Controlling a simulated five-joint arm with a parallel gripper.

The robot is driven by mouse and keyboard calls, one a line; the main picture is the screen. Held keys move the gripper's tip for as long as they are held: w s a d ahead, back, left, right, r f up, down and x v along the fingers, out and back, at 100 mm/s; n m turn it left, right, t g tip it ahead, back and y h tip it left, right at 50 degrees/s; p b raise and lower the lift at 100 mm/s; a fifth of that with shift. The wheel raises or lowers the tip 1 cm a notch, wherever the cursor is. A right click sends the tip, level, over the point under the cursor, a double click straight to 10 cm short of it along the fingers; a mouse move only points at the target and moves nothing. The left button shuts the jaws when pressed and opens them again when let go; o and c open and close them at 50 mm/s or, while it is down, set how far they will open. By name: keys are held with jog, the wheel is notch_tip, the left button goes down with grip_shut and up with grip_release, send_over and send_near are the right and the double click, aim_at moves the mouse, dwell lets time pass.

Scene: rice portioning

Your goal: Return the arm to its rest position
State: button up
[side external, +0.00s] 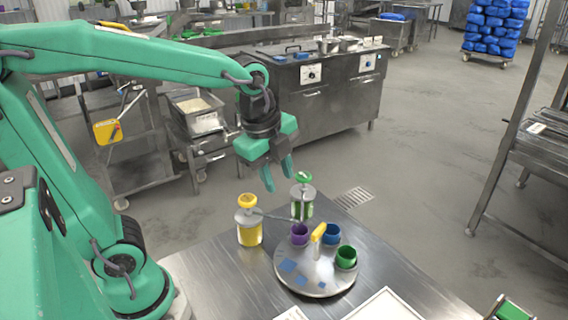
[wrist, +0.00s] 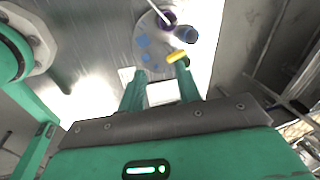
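My gripper (side external: 278,181) hangs in the air above the back of the steel table, fingers pointing down. Its two fingers are apart with nothing between them; the wrist view (wrist: 160,75) shows the same. My arm is stretched out above the table from the left.
A yellow-lidded jar (side external: 249,229) and a green-lidded jar (side external: 302,204) stand near the table's back edge, below the gripper. A white-framed panel (side external: 386,305) lies at the front. Steel counters (side external: 318,95) stand behind, with open floor between. The air around the gripper looks clear.

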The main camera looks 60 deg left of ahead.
jog(key=s+a+n+t, duration=0.2)
jog(key=s+n, duration=0.6)
jog(key=n, duration=0.8)
jog(key=shift+a+r+t, duration=0.3)
jog(key=shift+a+t, duration=0.1)
jog(key=shift+a, duration=0.2)
